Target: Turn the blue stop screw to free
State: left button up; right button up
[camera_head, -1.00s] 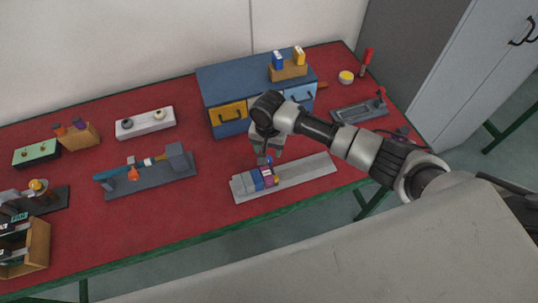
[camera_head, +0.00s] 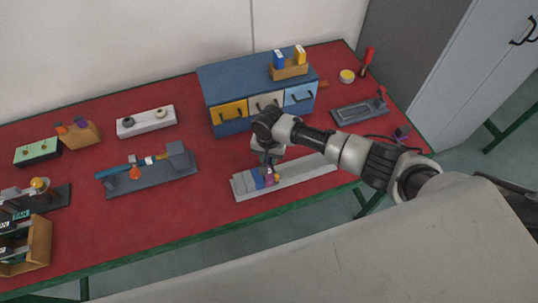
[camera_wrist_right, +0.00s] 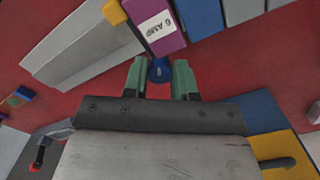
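The blue stop screw (camera_wrist_right: 160,70) shows in the right wrist view as a small round blue knob beside the purple block (camera_wrist_right: 160,30) labelled "6 AMP". My right gripper (camera_wrist_right: 159,76) has its two green fingers on either side of the knob. A gap shows at the left finger; the right finger is close to it, and contact is unclear. In the head view my right gripper (camera_head: 268,160) points down over the blocks on the grey rail (camera_head: 310,170) and hides the screw. My left gripper is not in view.
A blue block (camera_wrist_right: 200,15) and grey blocks sit beside the purple one; a yellow piece (camera_wrist_right: 115,12) is on its other side. A blue drawer cabinet (camera_head: 230,78) stands just behind the gripper. A dark fixture (camera_head: 150,178) lies to the left on the red table.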

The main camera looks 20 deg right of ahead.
jog(key=shift+r+n+p, duration=0.1)
jog(key=shift+n+p, duration=0.2)
jog(key=shift+n, duration=0.2)
jog(key=shift+c, duration=0.4)
jog(key=shift+n, duration=1.1)
jog(key=o, duration=0.9)
jog(key=shift+o, duration=0.2)
notch_tip(320, 180, up, 11)
jog(key=shift+f, duration=0.2)
jog(key=shift+w+b, duration=0.1)
jog(key=shift+b, duration=0.2)
